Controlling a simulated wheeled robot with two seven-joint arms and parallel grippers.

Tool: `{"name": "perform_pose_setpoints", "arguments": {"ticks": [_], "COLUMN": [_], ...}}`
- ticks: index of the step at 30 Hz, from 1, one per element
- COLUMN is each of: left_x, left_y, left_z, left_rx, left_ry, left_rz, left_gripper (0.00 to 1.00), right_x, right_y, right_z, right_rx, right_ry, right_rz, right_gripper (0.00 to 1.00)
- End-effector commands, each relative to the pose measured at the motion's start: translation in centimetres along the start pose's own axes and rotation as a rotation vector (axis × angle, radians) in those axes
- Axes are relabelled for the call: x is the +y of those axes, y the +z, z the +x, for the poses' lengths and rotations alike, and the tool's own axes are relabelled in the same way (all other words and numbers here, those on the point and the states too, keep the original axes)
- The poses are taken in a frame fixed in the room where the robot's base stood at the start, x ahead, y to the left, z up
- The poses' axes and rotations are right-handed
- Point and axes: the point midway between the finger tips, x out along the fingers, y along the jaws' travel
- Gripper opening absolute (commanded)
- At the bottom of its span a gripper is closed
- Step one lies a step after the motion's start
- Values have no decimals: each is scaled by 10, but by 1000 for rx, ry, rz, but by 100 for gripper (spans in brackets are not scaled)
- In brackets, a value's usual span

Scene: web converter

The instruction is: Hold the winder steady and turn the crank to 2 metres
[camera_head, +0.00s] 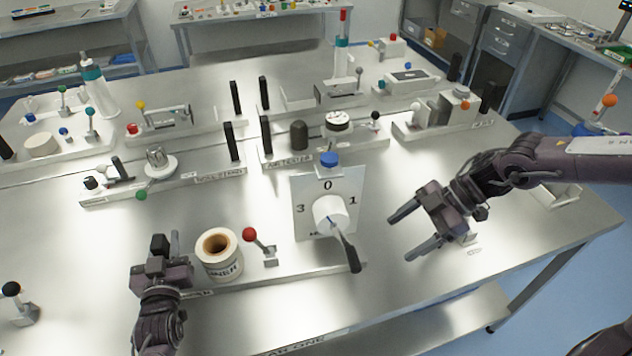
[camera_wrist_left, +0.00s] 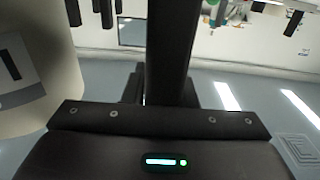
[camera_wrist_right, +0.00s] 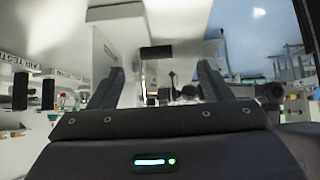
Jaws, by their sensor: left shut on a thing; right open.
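The winder's upright white dial plate (camera_head: 300,215) stands mid-table, with 0 at the top, 1 at right and 3 at left. A white hub (camera_head: 328,214) is at its centre. The dark crank (camera_head: 347,250) slants down to the lower right from the hub, and the plate's lower part is partly hidden. A white cardboard-cored roll (camera_head: 219,256) stands left of the plate. My left gripper (camera_head: 161,248) is shut on a black upright post (camera_wrist_left: 172,50) left of the roll. My right gripper (camera_head: 402,240) is open and empty, right of the crank and apart from it.
A red-knobbed lever (camera_head: 251,236) stands between roll and plate. A blue cap (camera_head: 328,159) is by the plate's top. Fixtures with black posts (camera_head: 230,141) line the table behind. A black-knobbed piece (camera_head: 12,290) stands at front left. Bare table lies around my right gripper.

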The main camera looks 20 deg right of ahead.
Motion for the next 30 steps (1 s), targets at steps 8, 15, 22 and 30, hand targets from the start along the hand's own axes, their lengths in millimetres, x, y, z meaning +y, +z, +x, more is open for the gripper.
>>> {"name": "perform_pose_setpoints", "arguments": {"ticks": [8, 15, 22, 30], "left_x": [-1, -1, -1, -1], "left_y": [8, 8, 8, 8], "left_z": [-2, -2, -2, -2], "left_rx": [-19, -19, -19, -19], "left_ry": [-3, -3, -2, -3], "left_rz": [2, 2, 2, 2], "left_gripper": [0, 0, 0, 0], "right_x": [0, 2, 4, 2], "right_y": [1, -6, -31, -56], "right_z": [-1, -4, -17, -37], "right_rx": [0, -14, -79, -163], "right_ry": [0, -2, -33, -119], "right_rz": [1, -101, -575, -1202], "right_gripper": [73, 44, 14, 0]}}
